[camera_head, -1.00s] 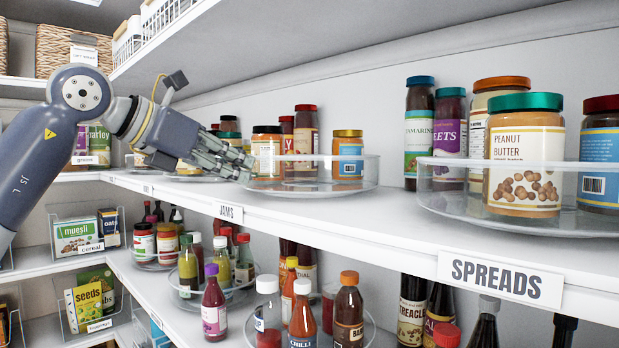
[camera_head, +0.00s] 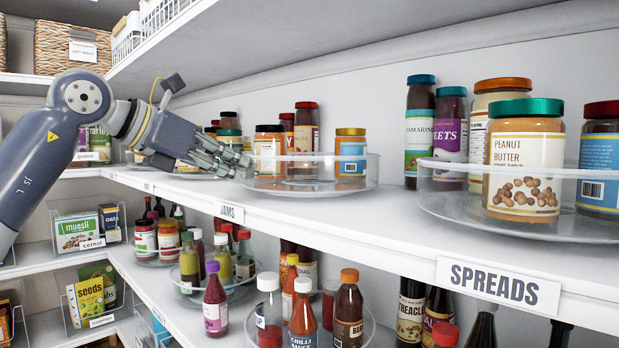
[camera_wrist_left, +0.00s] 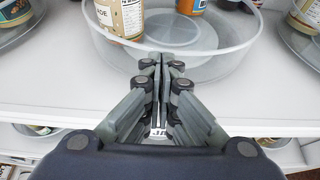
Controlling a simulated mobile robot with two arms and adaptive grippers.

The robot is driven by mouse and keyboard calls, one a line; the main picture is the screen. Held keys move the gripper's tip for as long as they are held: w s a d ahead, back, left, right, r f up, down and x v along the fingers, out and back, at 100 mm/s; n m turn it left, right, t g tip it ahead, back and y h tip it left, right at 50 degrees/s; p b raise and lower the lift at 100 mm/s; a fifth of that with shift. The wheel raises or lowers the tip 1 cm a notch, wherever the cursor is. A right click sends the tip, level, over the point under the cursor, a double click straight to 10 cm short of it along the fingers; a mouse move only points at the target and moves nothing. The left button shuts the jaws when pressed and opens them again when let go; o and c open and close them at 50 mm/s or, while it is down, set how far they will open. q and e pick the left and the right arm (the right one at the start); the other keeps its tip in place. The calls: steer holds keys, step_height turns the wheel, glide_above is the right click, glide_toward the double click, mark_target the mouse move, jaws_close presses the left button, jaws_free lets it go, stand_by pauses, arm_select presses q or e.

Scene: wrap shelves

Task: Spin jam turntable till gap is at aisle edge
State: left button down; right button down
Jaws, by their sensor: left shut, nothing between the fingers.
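The jam turntable (camera_head: 325,190) is a clear round tray with a raised rim, on the middle shelf above the JAMS label (camera_head: 231,213). In the left wrist view, the turntable (camera_wrist_left: 235,58) has a bare floor at front and right. My left gripper (camera_head: 241,170) is shut and empty at the turntable's left front rim. Its fingertips (camera_wrist_left: 163,60) overlap the rim in the wrist view; I cannot tell whether they touch. My right gripper is not in view.
The spreads turntable (camera_head: 450,205) with peanut butter (camera_head: 525,160) stands at right. Tall bottles (camera_head: 419,130) stand between the turntables. An upper shelf (camera_head: 300,50) overhangs, and the lower shelf holds sauces (camera_head: 303,315). The shelf's front strip is clear.

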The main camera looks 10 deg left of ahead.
arm_select(q)
steer(key=shift+s, duration=0.15)
steer(key=shift+s+a, duration=0.3)
steer(key=shift+a, duration=0.2)
steer(key=shift+s+a+b, duration=0.35)
steer(key=shift+s+a, duration=0.35)
steer(key=shift+s, duration=0.1)
steer(key=v, duration=1.2)
